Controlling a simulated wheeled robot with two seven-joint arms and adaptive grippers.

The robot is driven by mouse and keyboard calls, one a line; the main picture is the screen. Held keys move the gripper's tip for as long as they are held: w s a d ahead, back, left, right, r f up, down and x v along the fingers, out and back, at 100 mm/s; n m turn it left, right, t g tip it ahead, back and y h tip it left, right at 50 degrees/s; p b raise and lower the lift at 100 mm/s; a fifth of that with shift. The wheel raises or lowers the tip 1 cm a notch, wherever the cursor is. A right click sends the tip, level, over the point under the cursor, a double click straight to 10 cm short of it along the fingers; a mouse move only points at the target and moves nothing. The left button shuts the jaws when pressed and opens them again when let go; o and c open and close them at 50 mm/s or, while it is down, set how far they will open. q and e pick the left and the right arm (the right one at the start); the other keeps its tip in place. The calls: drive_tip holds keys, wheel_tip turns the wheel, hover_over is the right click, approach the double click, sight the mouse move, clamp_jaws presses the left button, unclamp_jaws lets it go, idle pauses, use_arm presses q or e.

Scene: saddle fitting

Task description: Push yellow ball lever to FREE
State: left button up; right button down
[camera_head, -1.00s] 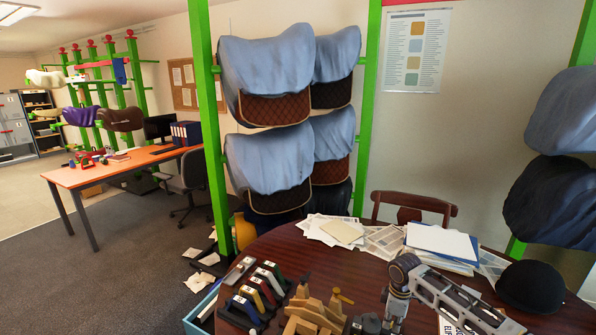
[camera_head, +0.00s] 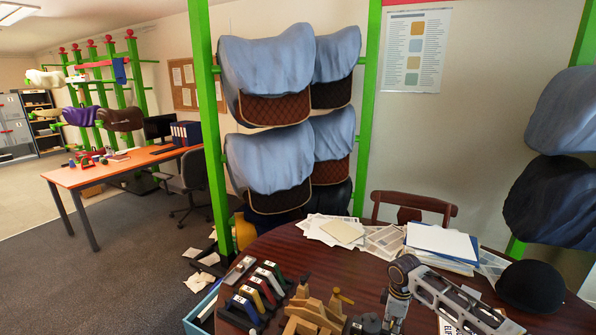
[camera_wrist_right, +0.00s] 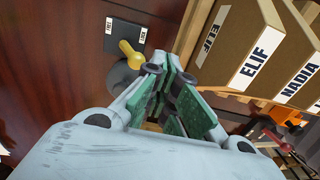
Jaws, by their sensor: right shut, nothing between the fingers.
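The yellow end lies by the right-hand label. A dark round base (camera_wrist_right: 122,76) sits below the lever, partly hidden by my gripper. My right gripper (camera_wrist_right: 172,88) is shut and empty, its fingertips just right of and below the lever; whether they touch it I cannot tell. In the head view the right gripper's fingertips are cut off at the lower edge. My left gripper is not in view.
Cardboard-coloured blocks labelled ELIF (camera_wrist_right: 242,45) and NADIA (camera_wrist_right: 298,62) stand close right of the gripper. On the round table (camera_head: 290,255) are a wooden fixture (camera_head: 313,315), several coloured labelled pieces (camera_head: 258,292), papers (camera_head: 440,240) and a black helmet (camera_head: 530,286).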

drive_tip(key=shift+f+b, duration=0.3)
drive_tip(key=shift+f, duration=1.5)
idle(1.3)
drive_tip(key=shift+w+d+b, duration=0.35)
drive_tip(key=shift+w+b, duration=0.1)
drive_tip(key=shift+w, duration=0.25)
drive_tip(key=shift+w+d+b, duration=0.3)
drive_tip(key=shift+w+b, duration=0.1)
drive_tip(key=shift+w, duration=0.3)
drive_tip(key=shift+w+d+b, duration=0.35)
drive_tip(key=shift+w+b, duration=0.1)
drive_tip(key=shift+w, duration=0.25)
idle(0.8)
drive_tip(key=shift+s+a+p, duration=0.25)
drive_tip(key=shift+s+p, duration=0.3)
drive_tip(key=shift+p, duration=0.45)
drive_tip(key=shift+r, duration=0.15)
idle(0.4)
